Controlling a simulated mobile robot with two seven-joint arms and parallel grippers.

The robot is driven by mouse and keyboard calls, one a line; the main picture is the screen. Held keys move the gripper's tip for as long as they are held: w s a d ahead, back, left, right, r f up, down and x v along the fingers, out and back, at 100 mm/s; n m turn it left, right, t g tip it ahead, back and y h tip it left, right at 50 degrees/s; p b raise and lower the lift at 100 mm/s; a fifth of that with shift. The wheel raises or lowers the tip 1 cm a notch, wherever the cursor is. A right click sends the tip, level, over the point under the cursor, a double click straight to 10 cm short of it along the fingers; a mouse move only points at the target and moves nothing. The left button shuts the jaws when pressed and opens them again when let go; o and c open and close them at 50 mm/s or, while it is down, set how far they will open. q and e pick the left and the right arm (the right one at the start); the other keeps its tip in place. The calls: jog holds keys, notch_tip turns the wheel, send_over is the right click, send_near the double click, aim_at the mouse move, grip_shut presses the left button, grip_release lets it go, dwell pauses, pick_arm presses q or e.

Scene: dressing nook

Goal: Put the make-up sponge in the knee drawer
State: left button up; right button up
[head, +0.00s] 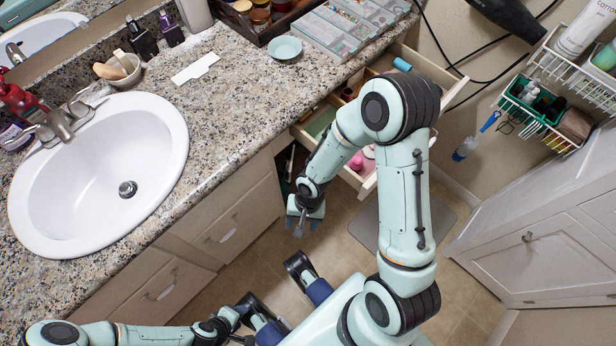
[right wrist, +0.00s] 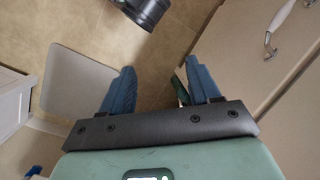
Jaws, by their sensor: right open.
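The knee drawer (head: 369,184) stands open below the counter, with blue, pink and green items inside; my right arm hides its middle. My right gripper (head: 303,226) hangs below the counter, just left of the drawer's near corner. In the right wrist view the right gripper (right wrist: 155,88) has its blue fingers apart, with floor and a dark green edge showing between them, and nothing is seen held. My left arm lies at the bottom left; its gripper cannot be made out clearly.
A white sink (head: 88,160) and a bowl (head: 124,72) with a tan object are on the speckled counter (head: 215,110). Closed drawers are below. A white cabinet (head: 545,250) stands at right, under wire baskets (head: 560,140). Floor by the grey mat (right wrist: 78,85) is clear.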

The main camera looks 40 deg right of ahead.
jog(key=s+a+f+n, duration=0.2)
jog(key=s+f, duration=0.1)
jog(key=f, duration=0.3)
jog(key=s+a+f+n+t, duration=0.1)
jog(key=s+a+f+n, duration=0.1)
jog(key=s+f, duration=0.2)
notch_tip(320, 180, down, 2)
jog(key=shift+f+n, duration=0.2)
jog(key=shift+n, duration=0.1)
